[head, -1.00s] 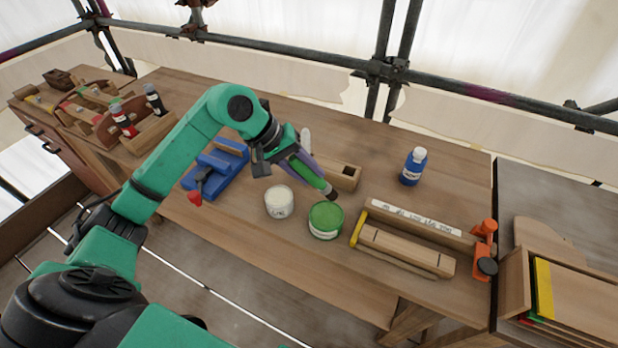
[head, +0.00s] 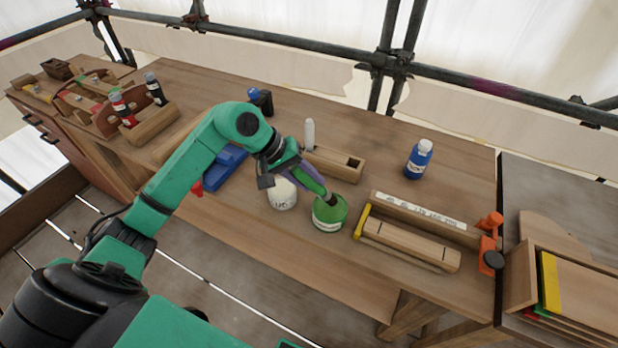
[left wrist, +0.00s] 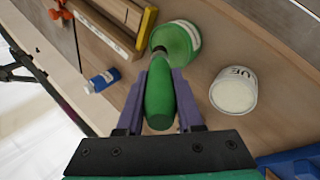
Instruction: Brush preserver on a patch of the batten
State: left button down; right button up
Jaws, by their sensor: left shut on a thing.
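My left gripper (head: 302,178) is shut on a green-handled brush (head: 313,181), whose dark tip is at the mouth of the green tin (head: 329,215). In the left wrist view the purple fingers (left wrist: 160,105) clasp the brush handle (left wrist: 160,95), and its far end meets the green tin (left wrist: 180,40). I cannot tell how deep the bristles are. The wooden batten (head: 410,243) lies right of the tin, in a wooden holder with a yellow end and an orange clamp (head: 490,245). It shows partly in the left wrist view (left wrist: 105,28). My right gripper is not in view.
A white tin (head: 283,196) stands just left of the green tin. A blue bottle (head: 419,160) stands behind the batten. A wooden block with a slot (head: 335,163) and a blue tool (head: 226,166) are farther back and left. Bare bench lies in front of the tins.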

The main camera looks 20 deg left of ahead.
pick_arm(q)
jog(key=shift+d, duration=0.1)
jog(key=shift+f+b, duration=0.65)
jog(key=shift+b, duration=0.2)
dwell(0.7)
jog(key=shift+s+f+b, duration=0.1)
jog(key=shift+f+b, duration=0.1)
jog(key=shift+b, duration=0.4)
dwell(1.7)
jog(key=shift+r+p, duration=1.45)
jog(key=shift+r, duration=2.25)
